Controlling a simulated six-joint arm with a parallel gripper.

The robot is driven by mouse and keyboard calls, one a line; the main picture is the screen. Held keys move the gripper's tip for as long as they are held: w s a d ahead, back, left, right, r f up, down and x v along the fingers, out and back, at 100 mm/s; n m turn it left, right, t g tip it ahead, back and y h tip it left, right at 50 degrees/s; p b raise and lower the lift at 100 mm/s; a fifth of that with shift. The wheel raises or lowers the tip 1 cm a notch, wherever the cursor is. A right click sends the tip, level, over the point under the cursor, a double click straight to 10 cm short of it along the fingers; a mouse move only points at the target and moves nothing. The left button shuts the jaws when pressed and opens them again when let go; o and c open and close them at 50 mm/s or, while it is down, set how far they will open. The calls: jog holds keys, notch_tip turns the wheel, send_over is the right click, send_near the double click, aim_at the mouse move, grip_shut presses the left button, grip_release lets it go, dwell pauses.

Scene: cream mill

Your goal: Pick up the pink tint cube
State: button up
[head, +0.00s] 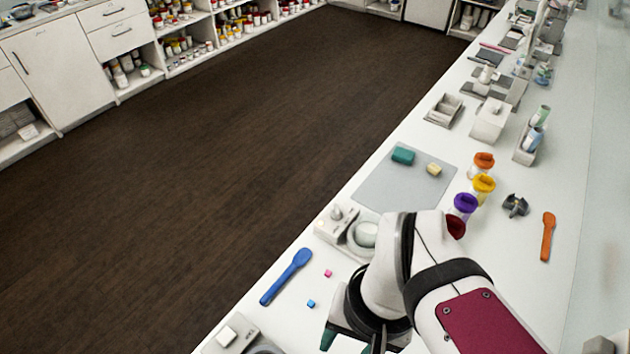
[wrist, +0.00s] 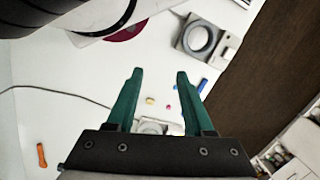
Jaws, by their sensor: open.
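The small pink tint cube (head: 328,273) lies on the white counter, right of the blue spatula (head: 287,277). It also shows in the wrist view (wrist: 167,106), seen between my fingers. My gripper (wrist: 160,71) has its two teal fingers spread apart with nothing held between them. In the head view only part of my gripper shows at the bottom edge, below the cubes and apart from the pink one. A small blue cube (head: 311,303) lies near the pink one. A small yellow piece (wrist: 150,101) shows beside the pink cube in the wrist view.
A white device with a round dish (head: 364,235) stands behind the pink cube. Another device (head: 230,334) sits at the counter's front edge. A grey mat (head: 375,190) and several colored-lid jars stand farther back. An orange spatula (head: 548,236) lies right. The counter edge drops to dark floor at left.

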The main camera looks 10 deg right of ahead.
notch_tip(320, 180, down, 6)
jog(key=w+d+n+g+h, duration=0.2)
jog(key=n+h, duration=0.7)
jog(key=n, duration=0.3)
jog(key=w+a+f+n+t, duration=0.2)
jog(key=a+f+n+t, duration=0.1)
jog(key=n, duration=0.4)
jog(key=w+a+f+n+t+h, duration=0.1)
jog(key=w+a+f+n+t, duration=0.1)
jog(key=n, duration=0.5)
jog(key=w+a+f+n+t, duration=0.2)
jog(key=a+f+n+t, duration=0.3)
jog(key=n+t, duration=0.1)
jog(key=shift+w+a+n+t+h, duration=0.1)
jog(key=shift+a+n+t+h, duration=0.25)
jog(key=shift+t, duration=0.45)
send_near(322, 284)
jog(key=w+d, duration=0.1)
jog(key=w+d+r, duration=0.1)
jog(key=d, duration=0.1)
jog(key=shift+w, duration=0.25)
jog(key=x, duration=0.6)
jog(key=shift+w+a+f, duration=0.15)
jog(key=shift+a, duration=0.15)
grip_shut()
